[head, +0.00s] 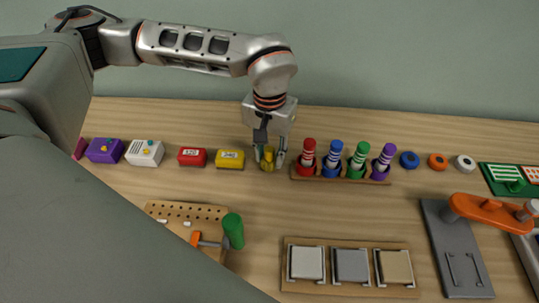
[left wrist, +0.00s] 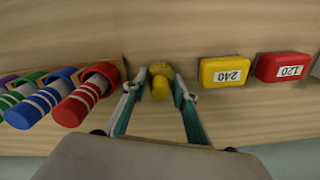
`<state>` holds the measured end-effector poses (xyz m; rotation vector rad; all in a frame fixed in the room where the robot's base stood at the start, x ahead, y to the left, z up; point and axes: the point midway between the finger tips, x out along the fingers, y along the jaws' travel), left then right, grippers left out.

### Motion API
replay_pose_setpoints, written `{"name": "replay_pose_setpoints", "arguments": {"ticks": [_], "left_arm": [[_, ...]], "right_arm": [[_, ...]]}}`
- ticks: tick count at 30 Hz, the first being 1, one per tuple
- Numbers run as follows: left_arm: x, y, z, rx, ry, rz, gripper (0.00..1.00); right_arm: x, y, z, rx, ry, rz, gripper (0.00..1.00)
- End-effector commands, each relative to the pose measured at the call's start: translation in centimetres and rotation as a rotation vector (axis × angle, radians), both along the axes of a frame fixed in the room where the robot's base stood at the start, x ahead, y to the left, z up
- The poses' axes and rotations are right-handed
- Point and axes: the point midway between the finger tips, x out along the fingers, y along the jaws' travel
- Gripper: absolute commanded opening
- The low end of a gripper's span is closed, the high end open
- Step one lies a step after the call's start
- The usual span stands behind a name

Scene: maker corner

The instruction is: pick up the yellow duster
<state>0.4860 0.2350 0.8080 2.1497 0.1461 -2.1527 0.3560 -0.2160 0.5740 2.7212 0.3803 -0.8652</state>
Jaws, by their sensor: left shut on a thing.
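The yellow duster (head: 267,160) is a small yellow piece standing on the wooden table, between the yellow block marked 240 and the rack of coloured bottles. It also shows in the left wrist view (left wrist: 160,84), between the fingers. My left gripper (head: 269,163) reaches down from above and is shut on the yellow duster; its fingers lie on either side of it. The fingers also show in the left wrist view (left wrist: 158,93). The duster's lower end is close to the table; I cannot tell whether it touches. My right gripper is not in view.
A rack (head: 340,175) with red, blue, green and purple bottles stands close to the right. The yellow block marked 240 (head: 230,159) and red block (head: 192,157) lie to the left. A pegboard (head: 180,213) and sanding-block tray (head: 350,287) lie in front.

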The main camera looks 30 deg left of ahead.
Motion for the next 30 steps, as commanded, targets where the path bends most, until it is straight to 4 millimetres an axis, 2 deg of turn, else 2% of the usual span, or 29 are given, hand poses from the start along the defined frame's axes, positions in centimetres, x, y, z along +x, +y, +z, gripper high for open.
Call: {"name": "replay_pose_setpoints", "arguments": {"ticks": [5, 8, 15, 21, 25, 30], "left_arm": [[0.1, 0.0, 2.3, 0.0, -0.007, 0.0, 0.1], [0.2, 0.0, 4.3, -0.001, -0.01, -0.001, 0.1], [0.2, 0.0, 11.0, 0.0, -0.013, 0.0, 0.1], [0.1, 0.0, 15.8, 0.0, -0.009, 0.001, 0.1], [0.1, 0.0, 17.9, 0.0, -0.006, 0.001, 0.1], [0.0, 0.0, 19.3, 0.0, -0.002, 0.0, 0.1]], "right_arm": [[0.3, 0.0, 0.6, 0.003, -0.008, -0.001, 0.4], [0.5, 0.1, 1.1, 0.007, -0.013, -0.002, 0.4], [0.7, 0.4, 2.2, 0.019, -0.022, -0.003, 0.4], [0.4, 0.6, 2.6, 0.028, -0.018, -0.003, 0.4], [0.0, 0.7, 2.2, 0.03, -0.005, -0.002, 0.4], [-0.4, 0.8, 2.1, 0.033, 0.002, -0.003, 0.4]]}}
